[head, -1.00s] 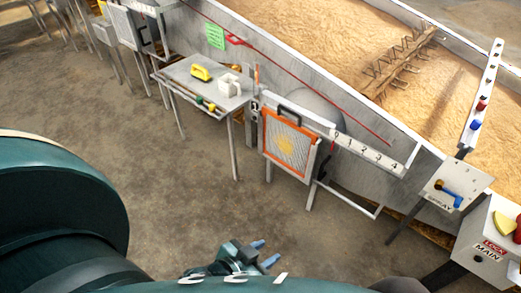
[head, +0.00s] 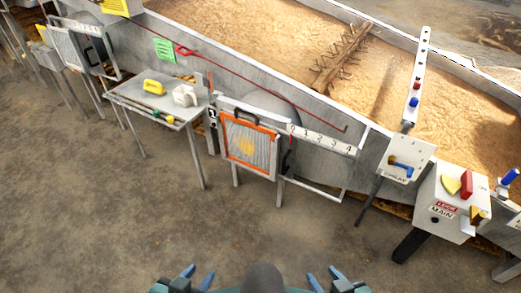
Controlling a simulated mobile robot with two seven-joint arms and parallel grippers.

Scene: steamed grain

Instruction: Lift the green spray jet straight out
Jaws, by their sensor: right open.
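A small green piece (head: 157,113) lies in a row with a small yellow piece (head: 170,120) along the front edge of the grey side table (head: 185,117). It may be the green spray jet, but it is too small to tell its shape or how it is seated. My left gripper (head: 198,276) is at the bottom edge, its blue fingers apart and nothing visible between them. My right gripper (head: 325,277) is also at the bottom edge, open and empty. Both are well short of the table and touch nothing.
A yellow object (head: 154,87) and a white jug-like object (head: 185,95) stand on the table. An orange-framed screen (head: 250,142) hangs on the trough. A spray panel (head: 405,160) and a main lock box (head: 452,203) stand right. The floor ahead is clear.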

